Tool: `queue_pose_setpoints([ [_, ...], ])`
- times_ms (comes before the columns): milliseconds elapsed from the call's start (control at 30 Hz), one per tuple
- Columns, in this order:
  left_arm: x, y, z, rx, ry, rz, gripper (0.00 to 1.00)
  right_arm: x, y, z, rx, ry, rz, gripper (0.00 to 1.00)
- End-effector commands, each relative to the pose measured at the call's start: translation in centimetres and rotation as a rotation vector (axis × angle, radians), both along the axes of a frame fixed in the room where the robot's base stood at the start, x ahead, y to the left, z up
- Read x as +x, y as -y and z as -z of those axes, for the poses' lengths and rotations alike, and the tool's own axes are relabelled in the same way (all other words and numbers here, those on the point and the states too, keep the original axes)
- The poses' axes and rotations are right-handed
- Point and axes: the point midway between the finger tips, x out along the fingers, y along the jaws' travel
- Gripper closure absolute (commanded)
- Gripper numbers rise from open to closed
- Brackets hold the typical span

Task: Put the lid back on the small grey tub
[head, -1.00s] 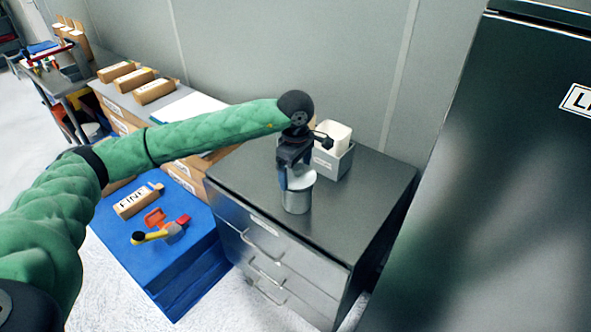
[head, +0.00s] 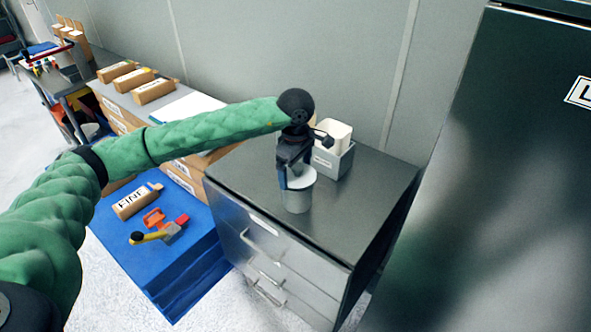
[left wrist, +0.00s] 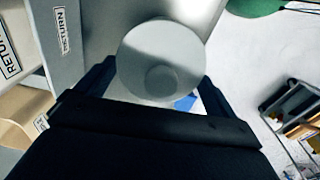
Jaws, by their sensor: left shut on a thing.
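The small grey tub (head: 297,200) stands upright near the front edge of the metal drawer cabinet. Its pale round lid (head: 302,178) is at the top of the tub, under my left gripper (head: 290,182). In the left wrist view the lid (left wrist: 160,50) is a pale disc with a round knob, between the dark fingers. My left gripper is shut on the lid. I cannot tell whether the lid is fully seated on the rim or just above it. My right gripper is not in view.
A grey bin labelled RETURN (head: 333,160) holding a white container stands behind the tub. The cabinet top (head: 365,205) is clear to the right. A blue platform (head: 165,265) with a FINE box (head: 137,201) and a small coloured tool is at left. A dark tall cabinet (head: 500,180) stands at right.

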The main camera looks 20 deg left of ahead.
Motion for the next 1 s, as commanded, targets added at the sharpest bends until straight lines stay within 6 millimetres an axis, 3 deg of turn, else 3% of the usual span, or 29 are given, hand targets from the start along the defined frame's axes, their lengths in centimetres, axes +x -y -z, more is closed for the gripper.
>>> queue_pose_setpoints([
  [1000,0.01,0.00,0.11,0.000,0.001,0.000,0.29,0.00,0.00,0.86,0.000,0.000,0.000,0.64],
])
